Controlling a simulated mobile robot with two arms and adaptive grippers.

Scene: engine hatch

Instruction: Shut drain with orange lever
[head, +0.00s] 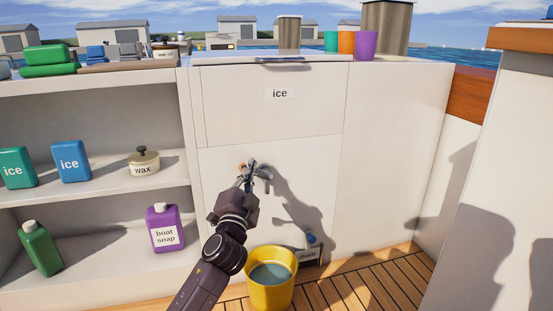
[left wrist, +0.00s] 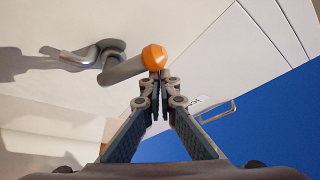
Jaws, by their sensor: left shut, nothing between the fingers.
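The orange knob (left wrist: 154,57) of the drain lever shows in the left wrist view, at the end of a grey lever arm (left wrist: 122,72). A bent grey pipe (left wrist: 75,58) sits beside it on the white panel. My left gripper (left wrist: 160,80) is shut and empty, its fingertips right at the knob; I cannot tell whether they touch it. In the head view my left gripper (head: 257,172) is in front of the white panel below the ice hatch, and hides most of the lever. A small orange-brown bit of the knob (head: 242,166) shows beside it. My right gripper is not in view.
A yellow bucket (head: 270,298) holding water stands on the plank deck below. A small fitting labelled drain (head: 308,257) with a blue top is behind it. Left shelves hold bottles, including purple boat soap (head: 165,213).

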